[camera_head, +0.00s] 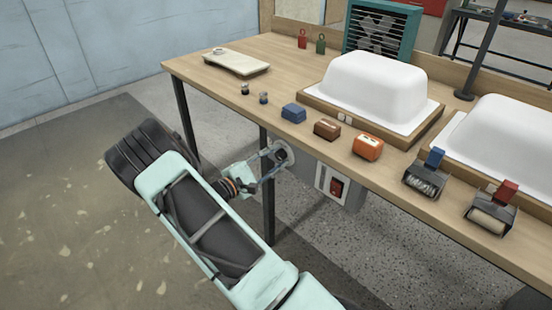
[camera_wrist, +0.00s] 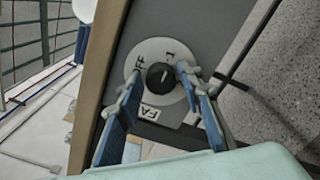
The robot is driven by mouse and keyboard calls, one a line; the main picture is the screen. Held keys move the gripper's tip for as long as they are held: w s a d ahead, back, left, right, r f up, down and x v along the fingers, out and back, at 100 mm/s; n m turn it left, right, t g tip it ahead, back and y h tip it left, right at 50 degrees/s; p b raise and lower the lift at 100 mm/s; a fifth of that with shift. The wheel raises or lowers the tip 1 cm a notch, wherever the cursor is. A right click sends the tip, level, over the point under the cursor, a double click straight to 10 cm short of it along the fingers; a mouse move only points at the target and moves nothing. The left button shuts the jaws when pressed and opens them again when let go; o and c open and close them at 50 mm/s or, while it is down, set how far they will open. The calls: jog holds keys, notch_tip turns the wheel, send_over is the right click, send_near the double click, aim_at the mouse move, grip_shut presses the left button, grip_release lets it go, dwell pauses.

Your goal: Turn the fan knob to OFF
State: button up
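The fan knob (camera_wrist: 160,76) is a black round knob on a white dial plate (camera_wrist: 150,50). Beside it, the dial reads "FF" at the left and "1" at the upper right, and a partly hidden label below begins "FA". A small light mark shows on the knob, but I cannot tell which setting it points to. My gripper (camera_wrist: 157,80) is open, with one blue finger on each side of the knob. The right fingertip is close to the knob; contact is unclear. In the head view, my gripper (camera_head: 272,162) is at the grey panel under the bench edge, largely covering the knob.
A red switch (camera_head: 336,187) sits on the panel right of the knob. The wooden bench (camera_head: 215,85) overhangs it, carrying white tub shells (camera_head: 375,85), blocks and rollers. A bench leg (camera_head: 268,215) stands close to my gripper. A teal fan (camera_head: 382,28) stands at the back.

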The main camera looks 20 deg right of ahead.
jog(key=c, duration=0.8)
jog(key=n+p, duration=0.2)
jog(key=n, duration=0.1)
jog(key=shift+r, duration=0.15)
jog(key=n+p, duration=0.2)
jog(key=n, duration=0.2)
jog(key=shift+n, duration=0.3)
jog(key=n+p, duration=0.2)
jog(key=n, duration=0.3)
jog(key=shift+w, duration=0.1)
jog(key=n+p, duration=0.1)
jog(key=n, duration=0.4)
jog(key=shift+n, duration=0.3)
